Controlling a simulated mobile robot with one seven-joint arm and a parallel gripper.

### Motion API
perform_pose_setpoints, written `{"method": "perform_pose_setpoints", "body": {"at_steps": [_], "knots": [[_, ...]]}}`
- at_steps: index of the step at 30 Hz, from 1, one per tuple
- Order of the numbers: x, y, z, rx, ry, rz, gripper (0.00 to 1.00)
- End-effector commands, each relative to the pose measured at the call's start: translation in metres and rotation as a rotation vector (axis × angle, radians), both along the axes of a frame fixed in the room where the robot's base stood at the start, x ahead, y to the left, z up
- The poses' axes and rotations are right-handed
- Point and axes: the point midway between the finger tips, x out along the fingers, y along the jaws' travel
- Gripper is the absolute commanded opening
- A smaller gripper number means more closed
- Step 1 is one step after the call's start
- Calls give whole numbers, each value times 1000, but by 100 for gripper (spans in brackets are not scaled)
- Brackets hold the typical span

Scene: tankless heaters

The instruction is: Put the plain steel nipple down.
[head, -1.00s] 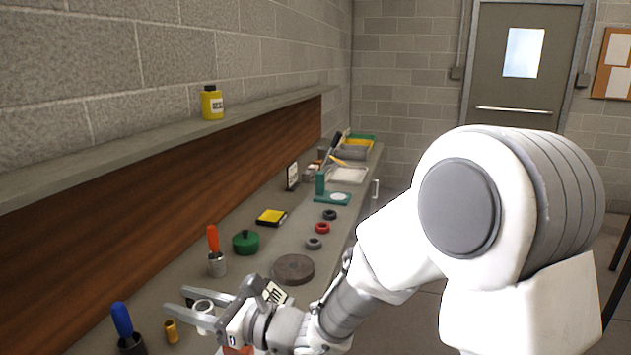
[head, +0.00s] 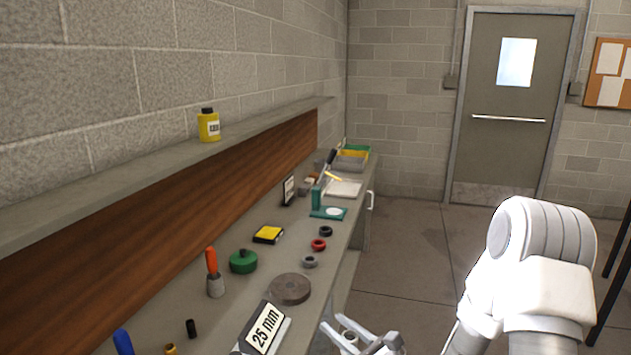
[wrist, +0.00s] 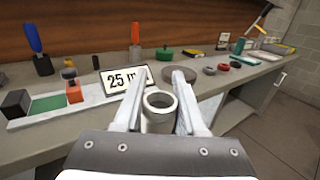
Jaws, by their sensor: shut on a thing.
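My gripper (head: 334,322) is shut on the plain steel nipple (head: 348,338), a short pale grey tube with an open bore. In the wrist view the nipple (wrist: 159,103) sits between the two fingers of my gripper (wrist: 160,76), its open end showing. The gripper and nipple are at the bench's front side, to the right of the "25 mm" sign (head: 264,328) in the head view. The nipple looks held clear of any surface; its lower part is hidden in the wrist view.
The bench (head: 215,310) holds a grey disc (head: 290,289), several small rings, a green lidded pot (head: 243,262) and an orange-handled tool (head: 212,265). A pale rail (wrist: 95,107) with black and orange blocks lies along the front. Open floor (head: 410,250) is right of the bench.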

Motion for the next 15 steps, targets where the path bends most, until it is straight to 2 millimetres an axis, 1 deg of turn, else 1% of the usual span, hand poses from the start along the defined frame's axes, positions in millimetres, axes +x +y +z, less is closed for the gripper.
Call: {"method": "perform_pose_setpoints", "body": {"at_steps": [1, 3, 6, 10, 15], "knots": [[-2, -21, -6, 1, 8, -47, 0], [-5, -44, -14, -1, 9, -99, 0], [-9, -68, -23, -5, 8, -157, 0], [-14, -86, -31, -9, 6, -201, 0], [-16, -91, -34, -12, 5, -215, 0]]}}
